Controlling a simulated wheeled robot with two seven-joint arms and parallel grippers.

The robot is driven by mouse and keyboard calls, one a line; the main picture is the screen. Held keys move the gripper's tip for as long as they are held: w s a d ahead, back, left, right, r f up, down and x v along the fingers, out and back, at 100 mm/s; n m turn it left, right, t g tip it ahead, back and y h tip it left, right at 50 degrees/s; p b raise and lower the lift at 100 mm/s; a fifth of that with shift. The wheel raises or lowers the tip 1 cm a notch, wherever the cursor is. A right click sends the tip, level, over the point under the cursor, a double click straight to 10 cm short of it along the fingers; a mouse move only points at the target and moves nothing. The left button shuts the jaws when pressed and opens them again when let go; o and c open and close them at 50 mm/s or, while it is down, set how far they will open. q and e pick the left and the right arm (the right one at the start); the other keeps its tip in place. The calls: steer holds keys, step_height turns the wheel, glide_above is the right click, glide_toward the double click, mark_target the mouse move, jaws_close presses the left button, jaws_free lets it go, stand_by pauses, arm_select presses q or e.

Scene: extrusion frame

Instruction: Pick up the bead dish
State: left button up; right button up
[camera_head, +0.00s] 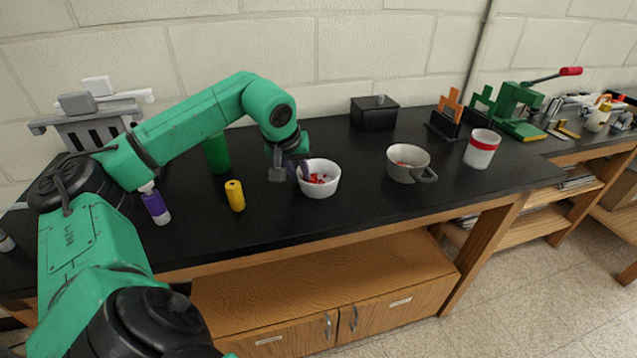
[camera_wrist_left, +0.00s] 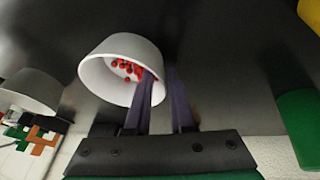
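The bead dish is a white round bowl (camera_head: 331,183) with small red beads in it, standing on the black bench top in the head view. In the left wrist view the dish (camera_wrist_left: 104,56) lies upper left of the fingers, its beads showing inside. My left gripper (camera_head: 299,172) is at the dish's left rim. In the wrist view its purple fingers (camera_wrist_left: 163,85) straddle the rim, one inside the bowl and one outside. A narrow gap shows between them, and they look open around the wall. My right gripper is not in view.
A grey handled cup (camera_head: 402,175) and a white jar with a red band (camera_head: 481,153) stand to the right. A yellow cylinder (camera_head: 235,196) and a green cylinder (camera_head: 217,154) stand to the left. A black box (camera_head: 373,114) is behind. Bare bench lies in front of the dish.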

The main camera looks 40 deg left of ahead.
arm_select(q)
steer(key=shift+w+a+f, duration=0.1)
steer(key=shift+w+f, duration=0.1)
steer(key=shift+f, duration=0.05)
jaws_close()
steer(key=shift+r, duration=0.1)
stand_by(1.1)
